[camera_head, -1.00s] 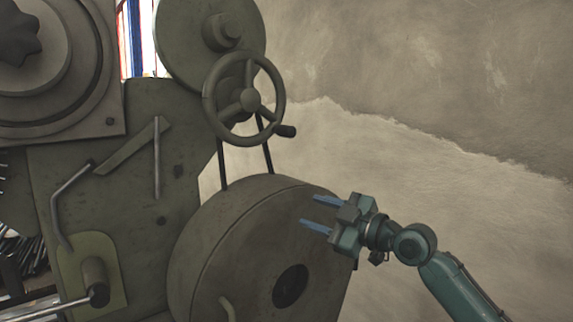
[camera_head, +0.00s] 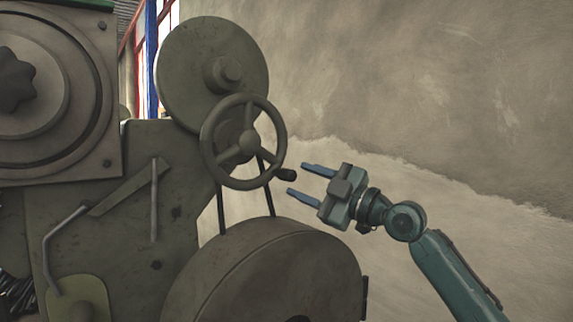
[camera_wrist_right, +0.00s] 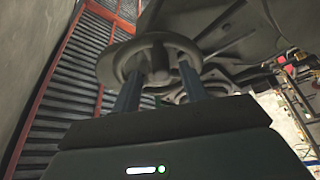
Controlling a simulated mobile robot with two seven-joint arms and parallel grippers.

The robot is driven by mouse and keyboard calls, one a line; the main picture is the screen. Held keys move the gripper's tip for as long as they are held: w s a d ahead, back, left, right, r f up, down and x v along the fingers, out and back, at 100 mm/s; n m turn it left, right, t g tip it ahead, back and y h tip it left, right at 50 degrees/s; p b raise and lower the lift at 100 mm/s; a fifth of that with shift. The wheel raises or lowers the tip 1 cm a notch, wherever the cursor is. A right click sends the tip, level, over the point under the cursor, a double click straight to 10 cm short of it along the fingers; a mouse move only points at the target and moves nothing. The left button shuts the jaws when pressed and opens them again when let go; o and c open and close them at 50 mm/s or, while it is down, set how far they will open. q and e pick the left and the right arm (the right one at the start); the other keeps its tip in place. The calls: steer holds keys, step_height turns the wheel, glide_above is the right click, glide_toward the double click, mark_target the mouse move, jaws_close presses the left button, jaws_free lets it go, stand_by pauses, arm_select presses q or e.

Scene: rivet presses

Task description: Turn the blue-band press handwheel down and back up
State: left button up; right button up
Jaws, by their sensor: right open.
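The handwheel (camera_head: 249,147) is a dark grey-green spoked wheel on the press (camera_head: 160,200), with a dark crank knob (camera_head: 285,175) at its lower right. No blue band shows on the press. My right gripper (camera_head: 296,178) is open, its two blue fingers pointing left at the knob, which sits close by their tips. I cannot tell whether they touch. In the right wrist view the handwheel (camera_wrist_right: 135,55) lies ahead, with the knob (camera_wrist_right: 158,77) appearing between the spread fingers. My left gripper is not in view.
A large drum (camera_head: 270,275) bulges out below the handwheel, and a round disc (camera_head: 212,72) sits above and behind it. A lever (camera_head: 60,235) stands out at the left. A rough wall (camera_head: 440,100) is behind, with free room right of the wheel.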

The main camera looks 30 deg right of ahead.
mark_target(287, 175)
steer(key=p+x, duration=0.1)
steer(key=x, duration=0.4)
jaws_close()
stand_by(0.4)
